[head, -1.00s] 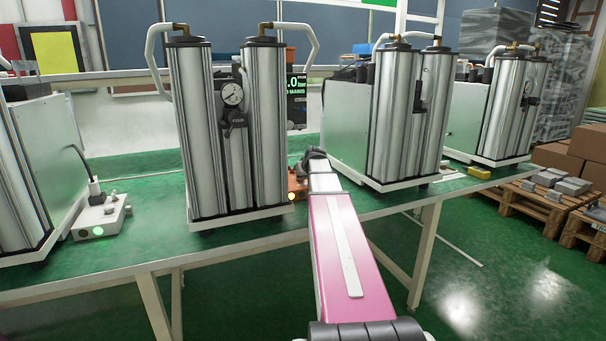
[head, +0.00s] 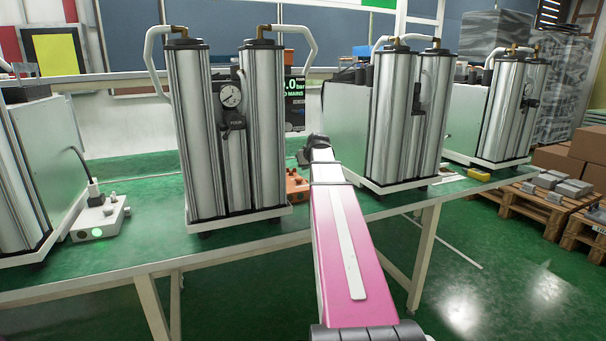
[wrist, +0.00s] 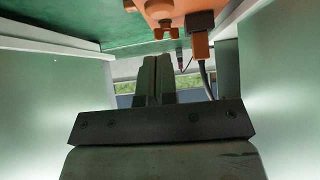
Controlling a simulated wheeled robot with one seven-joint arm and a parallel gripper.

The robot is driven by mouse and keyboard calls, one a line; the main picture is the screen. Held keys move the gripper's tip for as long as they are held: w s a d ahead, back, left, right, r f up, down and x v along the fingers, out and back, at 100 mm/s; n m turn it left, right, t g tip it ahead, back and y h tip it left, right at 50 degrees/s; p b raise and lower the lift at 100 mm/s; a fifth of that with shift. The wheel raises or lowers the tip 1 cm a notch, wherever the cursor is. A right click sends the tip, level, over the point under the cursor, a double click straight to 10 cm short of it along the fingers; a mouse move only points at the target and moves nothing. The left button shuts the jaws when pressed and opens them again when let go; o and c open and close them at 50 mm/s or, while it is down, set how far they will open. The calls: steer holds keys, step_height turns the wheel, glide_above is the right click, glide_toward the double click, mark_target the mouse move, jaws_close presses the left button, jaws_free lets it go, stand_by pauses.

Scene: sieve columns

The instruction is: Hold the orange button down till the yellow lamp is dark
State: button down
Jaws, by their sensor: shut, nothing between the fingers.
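The orange box (head: 297,187) sits on the green table between two column units, partly hidden behind the left one and beside my arm. In the wrist view the orange box (wrist: 180,8) is at the top edge. A small orange knob-like part (wrist: 166,33) sticks out of it; I cannot tell for sure that it is the button. My gripper (wrist: 157,62) is shut and empty, its tips below that part in the picture, with a visible gap. In the head view my arm hides the fingers. I cannot make out a lit yellow lamp.
Column units stand left (head: 235,130) and right (head: 405,115) of my arm, leaving a narrow gap. An orange plug (wrist: 199,46) with a black cable is beside the knob. A grey box (head: 100,220) with a green lamp is at far left. A display (head: 294,95) stands behind.

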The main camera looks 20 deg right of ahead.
steer(key=v, duration=0.5)
steer(key=shift+s+r, duration=0.3)
stand_by(0.4)
